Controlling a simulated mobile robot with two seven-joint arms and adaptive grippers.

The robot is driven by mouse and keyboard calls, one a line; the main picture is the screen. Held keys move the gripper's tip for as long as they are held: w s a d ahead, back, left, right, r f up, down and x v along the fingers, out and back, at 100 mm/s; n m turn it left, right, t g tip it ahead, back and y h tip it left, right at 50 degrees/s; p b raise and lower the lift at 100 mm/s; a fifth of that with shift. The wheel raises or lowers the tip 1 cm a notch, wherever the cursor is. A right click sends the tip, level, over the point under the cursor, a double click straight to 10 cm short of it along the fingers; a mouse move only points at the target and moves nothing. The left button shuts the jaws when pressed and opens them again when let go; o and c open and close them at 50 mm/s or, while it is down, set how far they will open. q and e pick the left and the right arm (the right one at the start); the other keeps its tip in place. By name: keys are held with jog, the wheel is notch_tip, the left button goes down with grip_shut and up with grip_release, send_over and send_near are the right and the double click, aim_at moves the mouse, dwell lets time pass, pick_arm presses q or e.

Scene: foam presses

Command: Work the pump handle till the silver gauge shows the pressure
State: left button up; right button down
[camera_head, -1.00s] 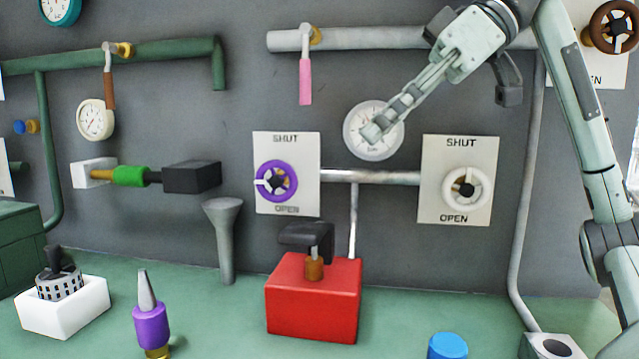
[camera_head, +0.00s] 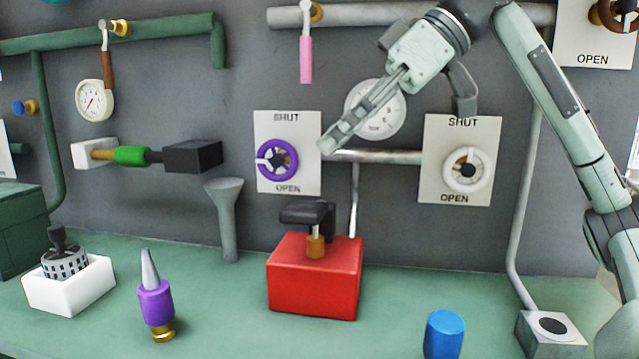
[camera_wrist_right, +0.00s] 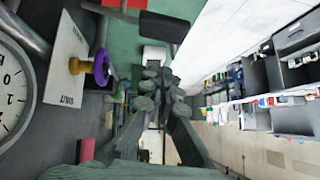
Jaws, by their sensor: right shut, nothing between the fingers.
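The pump is a red box (camera_head: 314,280) on the green bench, with a black handle (camera_head: 308,212) on an orange-brown post. The silver gauge (camera_head: 386,112) is on the wall above and right of it; my right gripper and wrist cover part of its face, and I cannot read its needle. My right gripper (camera_head: 328,146) is shut and empty, in front of the wall above the handle and apart from it. In the right wrist view its fingers (camera_wrist_right: 162,88) show, with the black handle (camera_wrist_right: 166,27) above them and part of the gauge (camera_wrist_right: 12,95) at left. My left gripper is out of view.
A purple valve wheel (camera_head: 291,160) is just left of my right gripper, and a white wheel (camera_head: 467,184) is to its right. A purple bottle-like object (camera_head: 155,302) and a blue cylinder (camera_head: 444,334) stand on the bench. Open bench lies around the pump.

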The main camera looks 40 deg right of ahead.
aim_at(297, 206)
jog(key=x, duration=0.3)
jog(key=shift+a+f, duration=0.1)
jog(key=shift+f, duration=0.15)
jog(key=shift+s+f, duration=0.2)
jog(key=shift+f, duration=0.65)
jog(key=shift+a+f, duration=0.1)
jog(key=shift+a, duration=0.1)
jog(key=shift+w+a+f, duration=0.1)
jog(key=shift+a+f, duration=0.05)
jog(key=shift+f, duration=0.5)
jog(key=shift+f, duration=0.15)
